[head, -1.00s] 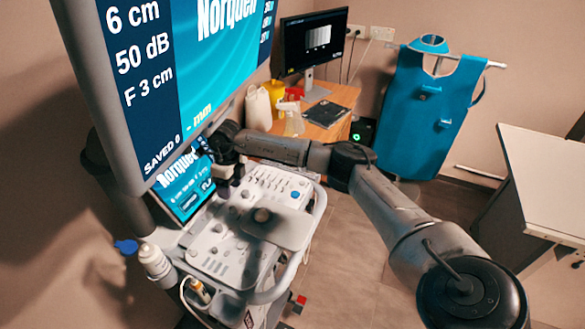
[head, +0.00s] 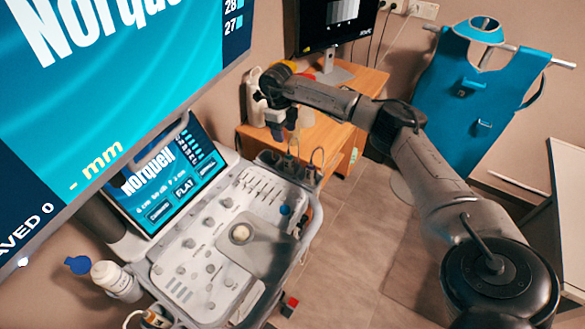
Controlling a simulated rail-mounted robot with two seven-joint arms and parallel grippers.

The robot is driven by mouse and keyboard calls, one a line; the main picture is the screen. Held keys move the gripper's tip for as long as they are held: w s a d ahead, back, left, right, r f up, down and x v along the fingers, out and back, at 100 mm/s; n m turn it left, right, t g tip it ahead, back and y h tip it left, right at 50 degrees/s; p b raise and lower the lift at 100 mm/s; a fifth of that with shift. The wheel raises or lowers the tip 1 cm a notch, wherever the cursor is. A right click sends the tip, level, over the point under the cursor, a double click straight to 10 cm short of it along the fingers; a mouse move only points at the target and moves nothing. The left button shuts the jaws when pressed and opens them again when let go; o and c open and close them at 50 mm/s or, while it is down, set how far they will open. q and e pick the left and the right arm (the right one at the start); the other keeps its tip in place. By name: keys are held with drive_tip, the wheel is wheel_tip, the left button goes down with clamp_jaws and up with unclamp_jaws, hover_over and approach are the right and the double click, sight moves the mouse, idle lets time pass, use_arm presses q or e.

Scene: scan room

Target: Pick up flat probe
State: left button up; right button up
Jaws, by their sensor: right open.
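My right gripper (head: 281,122) is open and seen from above, pointing down near the far right corner of the ultrasound console (head: 165,270). Just below it in the picture, a probe holder (head: 285,172) on the console's far edge carries several dark probes with looped cables, one being this probe (head: 314,172). They are small and dark, and I cannot tell which is the flat probe. No probe is visible in the gripper. The small touch screen (head: 167,183) shows a button reading FLAT. My left gripper is out of view.
A large monitor (head: 110,70) overhangs the console on the left. A white bottle (head: 115,281) stands at the console's left edge. Behind the gripper is a wooden desk (head: 362,82) with a monitor (head: 338,22). A blue apron (head: 468,90) hangs at the right. The floor between is clear.

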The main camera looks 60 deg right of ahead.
sight(288, 156)
drive_tip(key=f, duration=0.5)
drive_tip(key=shift+s+a+f+b, duration=0.15)
drive_tip(key=shift+s+f+b, duration=0.15)
drive_tip(key=shift+s, duration=0.1)
drive_tip(key=shift+s+f, duration=0.1)
drive_tip(key=shift+f, duration=0.85)
drive_tip(key=f, duration=0.2)
drive_tip(key=f+b, duration=0.1)
drive_tip(key=f, duration=0.1)
drive_tip(key=shift+s+f, duration=0.1)
drive_tip(key=shift+s, duration=0.15)
drive_tip(key=shift+d, duration=0.2)
drive_tip(key=c, duration=0.6)
clamp_jaws()
